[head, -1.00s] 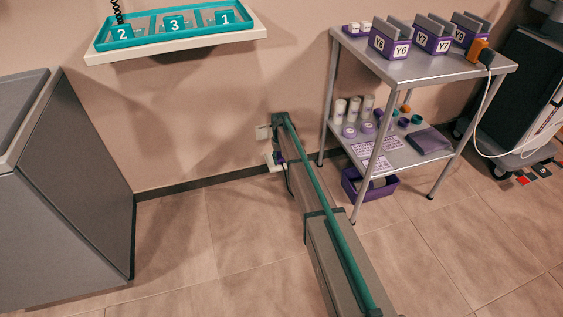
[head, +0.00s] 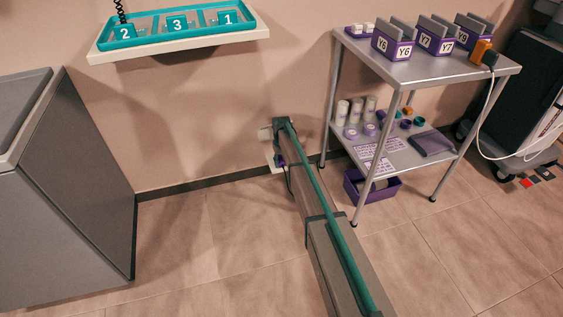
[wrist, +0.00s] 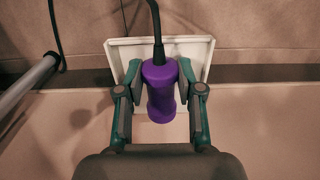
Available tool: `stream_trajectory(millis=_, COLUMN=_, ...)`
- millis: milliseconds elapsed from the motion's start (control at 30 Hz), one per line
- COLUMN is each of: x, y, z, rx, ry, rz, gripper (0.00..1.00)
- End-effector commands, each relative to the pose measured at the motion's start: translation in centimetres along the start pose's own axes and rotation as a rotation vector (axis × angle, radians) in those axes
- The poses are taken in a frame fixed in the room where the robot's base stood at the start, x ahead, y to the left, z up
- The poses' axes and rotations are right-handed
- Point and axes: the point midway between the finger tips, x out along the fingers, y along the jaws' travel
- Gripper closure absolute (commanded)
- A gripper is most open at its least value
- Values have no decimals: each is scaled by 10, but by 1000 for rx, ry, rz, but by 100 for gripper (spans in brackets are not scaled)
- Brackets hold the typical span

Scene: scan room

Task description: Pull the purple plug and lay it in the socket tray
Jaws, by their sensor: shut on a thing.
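The purple plug (wrist: 160,88) sits between the two fingers of my gripper (wrist: 160,100) in the wrist view, with its black cord running up the picture. My gripper is shut on it.
A metal trolley (head: 420,72) with purple numbered holders stands right of my arm, a purple bin (head: 380,192) under it. A teal tray (head: 150,40) is on a wall shelf, upper left. A grey cabinet (head: 75,185) stands left. Floor between cabinet and arm is clear.

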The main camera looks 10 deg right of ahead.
Motion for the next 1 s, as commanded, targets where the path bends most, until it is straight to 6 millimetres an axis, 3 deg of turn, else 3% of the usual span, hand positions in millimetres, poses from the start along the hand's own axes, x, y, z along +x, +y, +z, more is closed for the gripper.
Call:
stream_trajectory(millis=67, x=0, y=0, z=0, rx=0, ry=0, rz=0, gripper=98)
stream_trajectory(millis=100, x=0, y=0, z=0, rx=0, ry=0, rz=0, gripper=62)
stream_trajectory(millis=267, x=0, y=0, z=0, rx=0, ry=0, rz=0, gripper=35)
stream_trajectory(millis=667, x=-4, y=0, z=0, rx=0, ry=1, rz=0, gripper=34)
stream_trajectory(millis=867, x=-29, y=0, z=0, rx=0, ry=2, rz=0, gripper=34)
stream_trajectory(millis=1000, x=-56, y=0, z=0, rx=0, ry=3, rz=0, gripper=34)
